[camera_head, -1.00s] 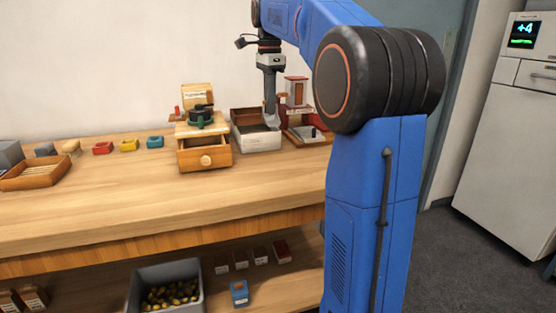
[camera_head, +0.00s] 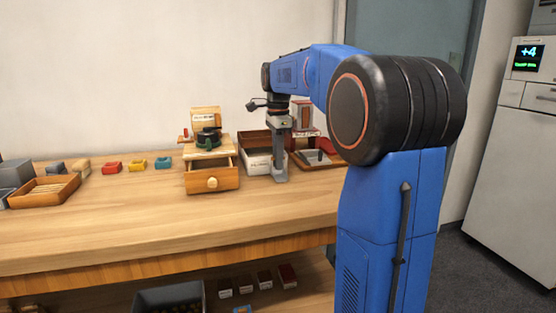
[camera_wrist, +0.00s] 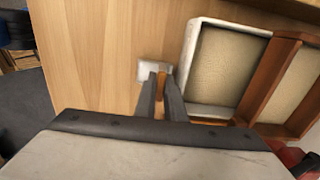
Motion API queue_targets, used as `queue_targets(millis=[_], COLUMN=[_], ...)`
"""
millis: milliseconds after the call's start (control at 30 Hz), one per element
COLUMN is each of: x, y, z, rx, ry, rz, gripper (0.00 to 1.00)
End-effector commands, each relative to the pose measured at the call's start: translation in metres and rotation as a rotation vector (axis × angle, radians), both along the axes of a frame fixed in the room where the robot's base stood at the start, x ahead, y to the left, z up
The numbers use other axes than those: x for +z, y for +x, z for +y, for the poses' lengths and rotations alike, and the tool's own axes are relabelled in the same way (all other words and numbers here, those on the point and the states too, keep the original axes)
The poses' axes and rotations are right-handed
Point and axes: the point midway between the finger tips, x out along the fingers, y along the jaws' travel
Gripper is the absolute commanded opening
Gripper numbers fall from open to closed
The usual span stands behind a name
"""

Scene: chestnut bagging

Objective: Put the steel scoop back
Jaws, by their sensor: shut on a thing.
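My gripper (camera_head: 280,152) points straight down in front of the right end of the white-fronted box (camera_head: 256,162). It is shut on the steel scoop (camera_head: 280,174), a grey piece hanging below the fingers close to the worktop. In the wrist view the scoop's pale metal end (camera_wrist: 150,71) shows beyond the fingertips (camera_wrist: 160,82), over bare wood. The white-walled box (camera_wrist: 189,55) lies just right of it there. I cannot tell whether the scoop touches the table.
A small cabinet with an open drawer (camera_head: 212,182) stands left of the box. A tray (camera_head: 318,160) with a dark-handled item stands right. Red, yellow and blue small boxes (camera_head: 137,163) sit further left. The front worktop (camera_head: 150,215) is clear.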

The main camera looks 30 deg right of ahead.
Motion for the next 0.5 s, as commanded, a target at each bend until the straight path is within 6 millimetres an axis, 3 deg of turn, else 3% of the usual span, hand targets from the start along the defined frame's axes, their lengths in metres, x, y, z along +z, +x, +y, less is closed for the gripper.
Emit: queue_targets(millis=[300, 333, 367, 400, 500], x=[-0.0025, -0.0021, -0.0020, -0.0020, -0.0019], y=[-0.0001, -0.0001, -0.0001, 0.0000, 0.0000], z=[0.0000, 0.0000, 0.0000, 0.0000, 0.0000], rx=[0.000, 0.000, 0.000, 0.000, 0.000], ry=[0.000, 0.000, 0.000, 0.000, 0.000], rz=[0.000, 0.000, 0.000, 0.000, 0.000], gripper=[0.00, 0.17, 0.24, 0.28, 0.28])
